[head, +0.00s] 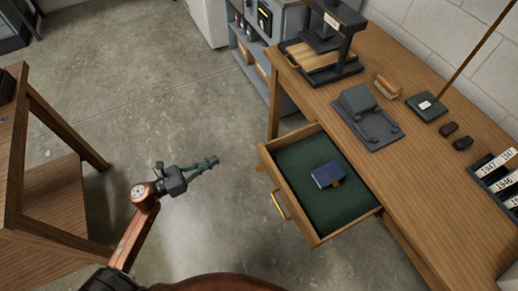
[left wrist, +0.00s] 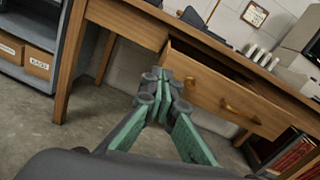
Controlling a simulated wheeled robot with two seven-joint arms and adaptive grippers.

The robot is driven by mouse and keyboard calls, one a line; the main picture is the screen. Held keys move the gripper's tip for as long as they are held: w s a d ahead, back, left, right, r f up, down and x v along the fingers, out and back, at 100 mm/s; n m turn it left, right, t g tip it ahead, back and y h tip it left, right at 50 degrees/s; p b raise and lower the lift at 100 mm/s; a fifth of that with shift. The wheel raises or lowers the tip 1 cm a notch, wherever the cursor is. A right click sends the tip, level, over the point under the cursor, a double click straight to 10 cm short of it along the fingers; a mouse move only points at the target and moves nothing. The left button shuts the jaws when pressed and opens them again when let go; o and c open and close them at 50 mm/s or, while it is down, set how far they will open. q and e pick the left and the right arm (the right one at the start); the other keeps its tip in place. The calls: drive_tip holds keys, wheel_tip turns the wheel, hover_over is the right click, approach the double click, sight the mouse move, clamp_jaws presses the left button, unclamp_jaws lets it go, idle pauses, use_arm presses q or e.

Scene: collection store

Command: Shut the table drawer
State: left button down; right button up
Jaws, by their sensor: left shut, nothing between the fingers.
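The table drawer (head: 283,203) is pulled well out of the wooden table (head: 330,99) in the head view. It has a green lining, brass handles on its front, and a small dark blue book (head: 327,174) lying inside. In the left wrist view the drawer front (left wrist: 215,92) faces me with two brass handles. My left gripper (head: 215,160) is shut and empty, over the floor to the left of the drawer front and apart from it. Its green fingers meet in the left wrist view (left wrist: 160,82). My right gripper is not in view.
On the tabletop are a black press (head: 322,45), a grey device (head: 365,115), a brush (head: 387,86) and a rack of year labels (head: 497,178). Another wooden table (head: 50,120) is at left. Open concrete floor lies between.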

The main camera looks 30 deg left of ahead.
use_arm(q)
drive_tip(key=d+m+g+h, duration=0.1)
drive_tip(key=d+m, duration=0.1)
drive_tip(key=m, duration=0.1)
drive_tip(key=b, duration=0.2)
approach(259, 147)
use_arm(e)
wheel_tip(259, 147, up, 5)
use_arm(q)
drive_tip(key=b+x, duration=0.2)
drive_tip(key=x, duration=0.4)
drive_tip(key=shift+w+d+r, duration=0.2)
drive_tip(key=shift+w+d, duration=0.1)
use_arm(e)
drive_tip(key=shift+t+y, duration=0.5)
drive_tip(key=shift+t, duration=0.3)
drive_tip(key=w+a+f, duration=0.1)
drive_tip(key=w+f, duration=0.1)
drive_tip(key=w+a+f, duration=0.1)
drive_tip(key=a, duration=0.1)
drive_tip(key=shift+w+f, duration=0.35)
